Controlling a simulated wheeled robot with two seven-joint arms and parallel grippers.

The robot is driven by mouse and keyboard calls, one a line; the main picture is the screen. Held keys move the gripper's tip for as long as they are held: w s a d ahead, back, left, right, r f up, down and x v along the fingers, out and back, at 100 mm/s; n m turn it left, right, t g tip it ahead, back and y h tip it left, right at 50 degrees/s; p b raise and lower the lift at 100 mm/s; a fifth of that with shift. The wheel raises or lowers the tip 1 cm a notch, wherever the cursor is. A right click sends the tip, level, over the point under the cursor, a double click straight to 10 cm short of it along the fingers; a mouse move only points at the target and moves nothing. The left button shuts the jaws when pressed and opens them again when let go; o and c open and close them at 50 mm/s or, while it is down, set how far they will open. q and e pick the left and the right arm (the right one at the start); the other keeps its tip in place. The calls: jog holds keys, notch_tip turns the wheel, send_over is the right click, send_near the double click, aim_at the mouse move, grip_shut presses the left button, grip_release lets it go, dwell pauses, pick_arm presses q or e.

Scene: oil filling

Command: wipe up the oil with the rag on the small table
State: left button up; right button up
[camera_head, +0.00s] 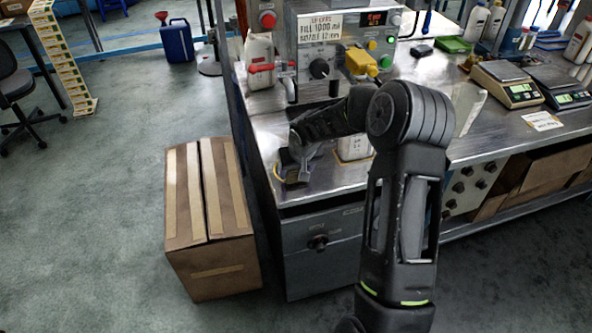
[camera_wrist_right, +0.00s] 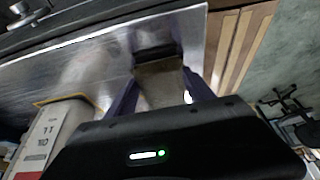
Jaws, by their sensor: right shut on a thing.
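My right gripper (camera_head: 296,168) is low over the left front part of the steel bench top (camera_head: 330,182). In the right wrist view the gripper (camera_wrist_right: 160,66) is shut on a grey-brown cloth-like piece, the rag (camera_wrist_right: 160,84), held between its two fingers. The rag is at or close to the steel surface; I cannot tell whether it touches. A small yellowish patch (camera_head: 291,179) shows beside the gripper in the head view; I cannot tell if it is oil. No other oil is clearly seen. My left gripper is not in view.
A white container (camera_head: 354,147) stands just right of the gripper, partly hidden by my arm. Behind is the filling machine (camera_head: 340,55) with its nozzle. Scales (camera_head: 507,85) stand at the right. A cardboard box (camera_head: 208,220) stands on the floor left of the bench.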

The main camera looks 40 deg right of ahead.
aim_at(312, 177)
jog(key=shift+f+b, duration=0.35)
jog(key=shift+d, duration=0.1)
jog(key=shift+s+d+r, duration=0.1)
jog(key=shift+s+d, duration=0.05)
jog(key=shift+d, duration=0.2)
jog(key=d+p, duration=0.1)
jog(key=s+d+p, duration=0.1)
jog(key=d, duration=0.1)
jog(key=shift+s+d, duration=0.1)
jog(key=shift+d, duration=0.05)
jog(key=shift+s+d, duration=0.1)
jog(key=shift+d, duration=0.2)
jog(key=shift+a, duration=0.1)
